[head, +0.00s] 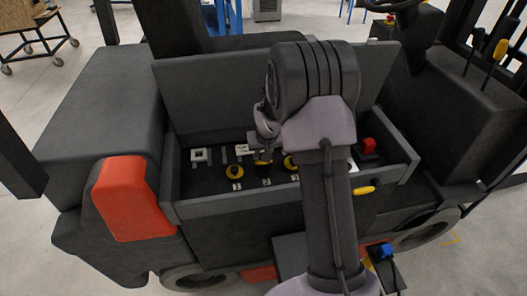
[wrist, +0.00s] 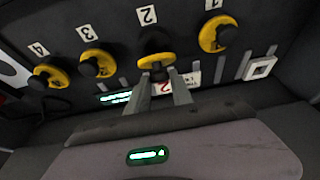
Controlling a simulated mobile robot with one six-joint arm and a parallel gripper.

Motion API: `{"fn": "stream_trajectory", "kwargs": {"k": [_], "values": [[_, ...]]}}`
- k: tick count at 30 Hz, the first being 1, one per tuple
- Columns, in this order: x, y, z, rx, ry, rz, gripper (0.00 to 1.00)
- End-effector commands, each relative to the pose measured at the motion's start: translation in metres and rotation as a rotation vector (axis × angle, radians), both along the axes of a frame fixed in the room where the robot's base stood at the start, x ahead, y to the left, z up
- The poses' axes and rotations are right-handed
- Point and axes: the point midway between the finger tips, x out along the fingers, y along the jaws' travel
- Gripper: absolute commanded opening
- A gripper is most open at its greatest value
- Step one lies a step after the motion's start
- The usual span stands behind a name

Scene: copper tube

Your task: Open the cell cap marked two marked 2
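In the wrist view a row of yellow cell caps with black knobs runs across the dark bay, each beside a white number tag. The cap marked 2 (wrist: 156,61) is in the middle of the view, and its tag (wrist: 147,15) lies above it. Whether the fingers touch the knob is not clear. In the head view my gripper (head: 264,155) points down into the bay, and its end partly hides the cap there.
The cap marked 1 (wrist: 216,35) is to the right, and caps 3 (wrist: 97,63) and 4 (wrist: 48,77) are to the left. The bay's front wall (head: 245,202) and raised lid (head: 215,95) bound the space. A red block (head: 368,146) is at its right end.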

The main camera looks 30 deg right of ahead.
Motion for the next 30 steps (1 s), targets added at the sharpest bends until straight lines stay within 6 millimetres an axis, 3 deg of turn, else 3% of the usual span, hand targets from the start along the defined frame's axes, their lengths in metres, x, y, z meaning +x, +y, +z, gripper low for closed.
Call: {"fn": "stream_trajectory", "kwargs": {"k": [7, 12, 21, 30], "values": [[0.002, -0.001, 0.004, 0.005, 0.019, 0.001, 0.00], [0.014, -0.004, 0.014, 0.049, 0.169, 0.001, 0.00], [0.030, -0.009, 0.006, 0.107, 0.378, 0.002, 0.00], [0.031, -0.009, 0.004, 0.116, 0.404, 0.000, 0.00]]}}
